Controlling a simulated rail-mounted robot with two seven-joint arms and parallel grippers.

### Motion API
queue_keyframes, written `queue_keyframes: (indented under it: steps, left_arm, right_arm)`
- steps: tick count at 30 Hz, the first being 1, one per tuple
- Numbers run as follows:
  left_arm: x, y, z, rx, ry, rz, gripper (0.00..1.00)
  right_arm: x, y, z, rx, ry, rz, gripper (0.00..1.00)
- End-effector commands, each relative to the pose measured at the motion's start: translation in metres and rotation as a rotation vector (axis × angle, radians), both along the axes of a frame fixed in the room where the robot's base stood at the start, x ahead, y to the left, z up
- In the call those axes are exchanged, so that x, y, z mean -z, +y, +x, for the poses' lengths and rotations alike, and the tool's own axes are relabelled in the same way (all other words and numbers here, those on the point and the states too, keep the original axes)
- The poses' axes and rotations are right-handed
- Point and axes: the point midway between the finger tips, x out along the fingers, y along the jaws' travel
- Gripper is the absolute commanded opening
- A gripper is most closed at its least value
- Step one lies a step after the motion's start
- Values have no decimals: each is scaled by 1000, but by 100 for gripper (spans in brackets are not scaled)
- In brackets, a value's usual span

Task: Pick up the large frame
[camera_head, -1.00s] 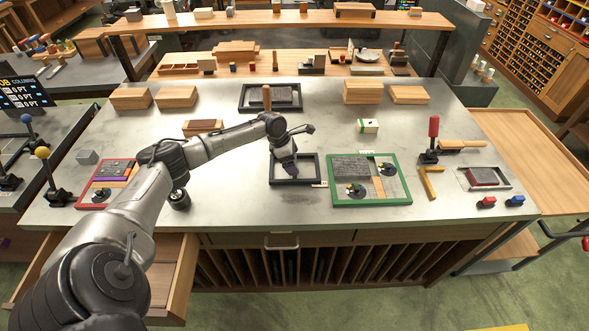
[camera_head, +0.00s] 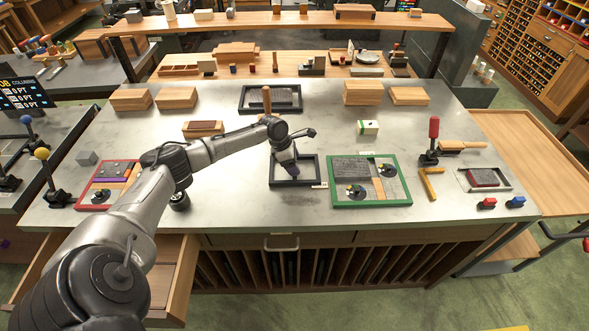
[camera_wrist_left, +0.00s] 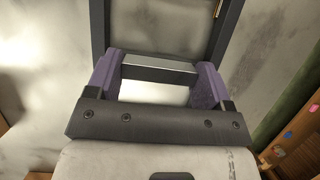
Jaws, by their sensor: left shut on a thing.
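The large frame (camera_head: 319,168) is a dark, empty rectangle near the front middle of the grey bench. A small pale tag shows at its front right corner. My left gripper (camera_head: 286,171) reaches into it from the left and is shut on it. A blurred shadow lies on the bench just in front of the frame, so it appears held a little above the surface. In the left wrist view, the purple fingers of the left gripper (camera_wrist_left: 157,82) are at the near bar of the frame (camera_wrist_left: 228,28). My right gripper is not in view.
A green-edged tray (camera_head: 371,204) lies close to the right of the frame. A red-edged tray (camera_head: 94,207) lies at the left. A dark tray with a wooden-handled tool (camera_head: 266,98) stands behind. A smaller grey frame (camera_head: 486,190) lies at the right. The bench front is clear.

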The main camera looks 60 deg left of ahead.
Motion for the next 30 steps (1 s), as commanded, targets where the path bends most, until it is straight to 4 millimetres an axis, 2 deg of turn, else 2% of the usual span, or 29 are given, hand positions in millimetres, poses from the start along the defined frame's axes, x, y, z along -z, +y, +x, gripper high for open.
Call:
queue_keyframes:
  steps: [2,11,22,30]
  left_arm:
    - [0,0,0,0,0,0,29]
    - [0,0,0,0,0,0,0]
    - [-11,1,2,-1,-8,0,0]
    - [-46,1,2,-1,-11,2,0]
  right_arm:
    - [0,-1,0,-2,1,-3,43]
    - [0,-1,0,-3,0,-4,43]
    - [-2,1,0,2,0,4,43]
    - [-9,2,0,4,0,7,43]
